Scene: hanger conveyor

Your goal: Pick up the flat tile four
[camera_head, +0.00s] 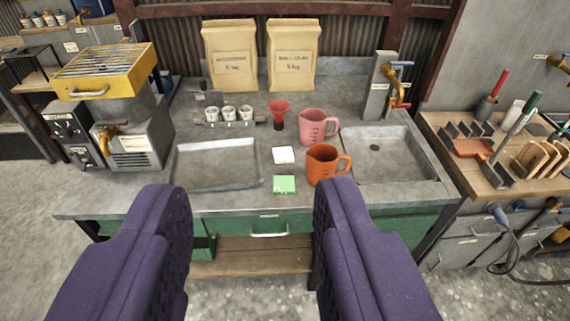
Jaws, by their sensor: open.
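Two flat square tiles lie on the grey workbench (225,201). One is a white tile (284,155); the other is a green tile (284,184), nearer the bench's front edge. I cannot read a number on either, so I cannot tell which is tile four. My gripper (252,194) shows two purple fingers spread wide, open and empty. It is on the near side of the bench, and both tiles appear beyond the gap between the fingers, apart from them.
An orange jug (322,166) stands just right of the tiles, with a pink jug (313,127) behind it. A red funnel (278,109) is behind the white tile. A shallow tray (216,186) lies left and a sink (385,174) right. Two paper bags (230,58) stand at the back.

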